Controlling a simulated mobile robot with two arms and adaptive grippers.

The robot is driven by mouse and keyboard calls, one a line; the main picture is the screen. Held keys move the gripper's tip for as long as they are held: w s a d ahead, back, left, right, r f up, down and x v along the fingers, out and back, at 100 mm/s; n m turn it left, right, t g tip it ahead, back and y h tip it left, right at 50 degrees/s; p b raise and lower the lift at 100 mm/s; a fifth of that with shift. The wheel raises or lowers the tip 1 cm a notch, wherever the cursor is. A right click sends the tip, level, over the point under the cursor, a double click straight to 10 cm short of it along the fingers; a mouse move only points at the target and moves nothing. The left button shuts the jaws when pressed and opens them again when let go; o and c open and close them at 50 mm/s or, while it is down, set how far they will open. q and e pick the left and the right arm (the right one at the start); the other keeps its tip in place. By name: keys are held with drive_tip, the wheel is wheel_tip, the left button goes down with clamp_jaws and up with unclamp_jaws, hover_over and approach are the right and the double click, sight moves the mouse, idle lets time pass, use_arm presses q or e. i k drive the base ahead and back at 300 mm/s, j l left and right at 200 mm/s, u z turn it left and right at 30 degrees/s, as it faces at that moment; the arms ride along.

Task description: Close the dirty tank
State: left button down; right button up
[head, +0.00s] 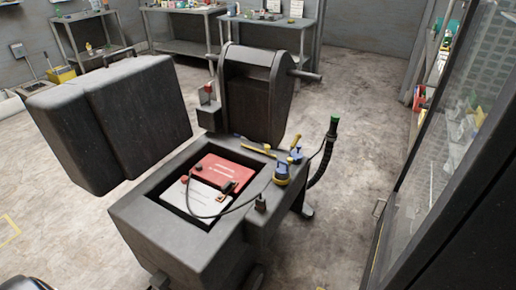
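The floor-cleaning machine's dark grey body (160,222) stands in the middle of the view. A large grey box, which looks like the dirty tank (135,125), is tilted up and away to the left of the body. The battery compartment under it is open. Inside lie a red block (222,172) and a light grey block (208,199), with a black cable looping over them. I cannot see how the tank is hinged. Neither of my grippers is in view.
The machine's upright rear housing (255,112) has a handle bar (305,75). A black hose (318,172) stands at its right. A glass-panelled door (440,150) and shelving are on the right. Metal tables (185,47) line the back wall. Floor (355,110) between is clear.

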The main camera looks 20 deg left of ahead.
sight(108, 127)
drive_tip(key=u, duration=1.8)
drive_tip(key=i+j+u, duration=0.4)
drive_tip(key=j, duration=0.4)
drive_tip(key=i+j+u, duration=0.4)
drive_tip(key=i+j, duration=0.25)
drive_tip(key=i+j+u, duration=0.45)
drive_tip(key=i, duration=0.2)
drive_tip(key=i+z, duration=0.5)
drive_tip(key=i+j+z, duration=0.35)
drive_tip(key=i+z, duration=0.15)
drive_tip(key=i, duration=0.2)
drive_tip(key=i+z, duration=0.25)
drive_tip(key=z, duration=0.2)
drive_tip(key=i+z, duration=0.2)
drive_tip(key=z, duration=0.25)
drive_tip(key=i+j+z, duration=0.2)
drive_tip(key=z, duration=0.25)
drive_tip(key=i+j+z, duration=0.2)
drive_tip(key=z, duration=0.25)
drive_tip(key=i+j+z, duration=0.15)
drive_tip(key=z, duration=0.3)
drive_tip(key=j+z, duration=0.45)
drive_tip(key=i+l, duration=0.05)
